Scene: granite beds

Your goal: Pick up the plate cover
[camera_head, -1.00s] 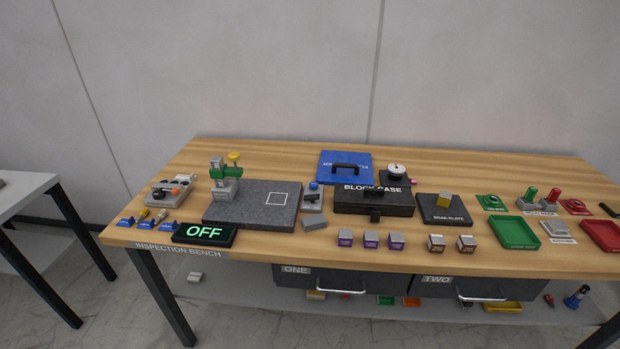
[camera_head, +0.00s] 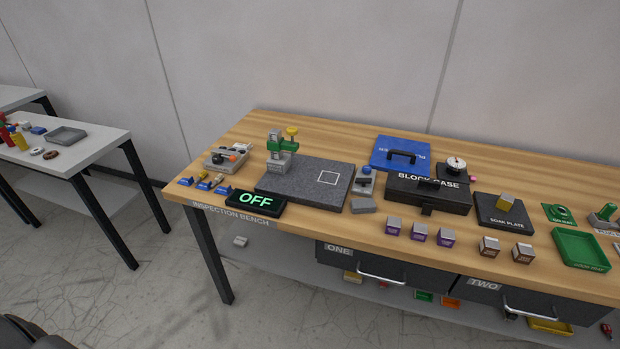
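The plate cover looks to be the flat blue panel (camera_head: 384,154) with a black handle (camera_head: 402,156) on top. It lies at the back of the wooden inspection bench, behind the black block case (camera_head: 427,195). Neither of my grippers shows in the head view.
A green stand (camera_head: 280,150) is on the granite plate. An OFF display (camera_head: 255,202), purple-fronted blocks (camera_head: 419,231), a soak plate (camera_head: 503,215) and a green tray (camera_head: 580,248) line the bench. A white side table (camera_head: 68,146) stands left, with floor between.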

